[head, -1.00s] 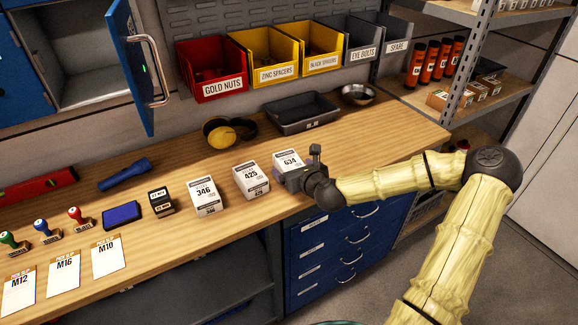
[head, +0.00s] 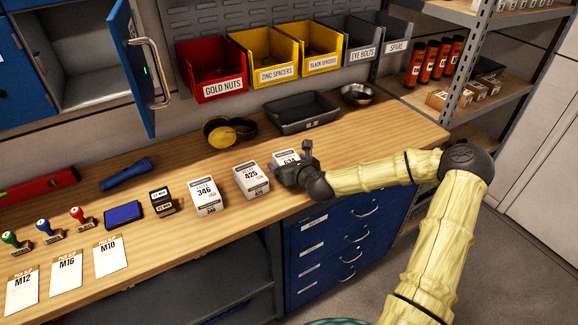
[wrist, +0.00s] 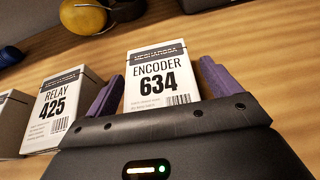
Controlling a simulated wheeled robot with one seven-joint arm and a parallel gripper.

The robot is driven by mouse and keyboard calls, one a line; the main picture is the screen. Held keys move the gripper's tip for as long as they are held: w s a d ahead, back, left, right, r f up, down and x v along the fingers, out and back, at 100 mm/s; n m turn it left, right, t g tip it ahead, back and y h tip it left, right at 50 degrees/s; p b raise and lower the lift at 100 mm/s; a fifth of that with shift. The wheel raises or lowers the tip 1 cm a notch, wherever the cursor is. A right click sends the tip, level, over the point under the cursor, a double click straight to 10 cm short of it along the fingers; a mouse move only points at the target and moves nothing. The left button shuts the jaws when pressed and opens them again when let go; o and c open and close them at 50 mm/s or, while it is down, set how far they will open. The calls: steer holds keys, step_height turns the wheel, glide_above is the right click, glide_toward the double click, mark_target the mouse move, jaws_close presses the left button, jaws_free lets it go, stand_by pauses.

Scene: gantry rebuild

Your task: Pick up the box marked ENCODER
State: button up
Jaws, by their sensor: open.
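The white box marked ENCODER 634 stands on the wooden bench; it shows in the wrist view (wrist: 158,80) and, mostly covered by my gripper, in the head view (head: 286,157). My gripper (wrist: 160,88) is open, with one purple finger at the left of the ENCODER box and one at the right. The lower part of the box is hidden behind the gripper body, and I cannot tell whether the fingers touch it. The box marked RELAY 425 (wrist: 60,106) stands just left of the left finger; it also shows in the head view (head: 252,180).
A box marked 346 (head: 205,195) stands further left. Yellow ear defenders (head: 229,132), a grey tray (head: 301,112) and a metal bowl (head: 357,94) lie behind. Labelled bins, such as the red GOLD NUTS bin (head: 222,86), hang above. The bench at the right is clear.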

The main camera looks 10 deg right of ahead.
mark_target(289, 160)
steer(key=c, duration=1.2)
steer(key=shift+r, duration=0.15)
step_height(289, 160, up, 10)
steer(key=shift+f, duration=0.1)
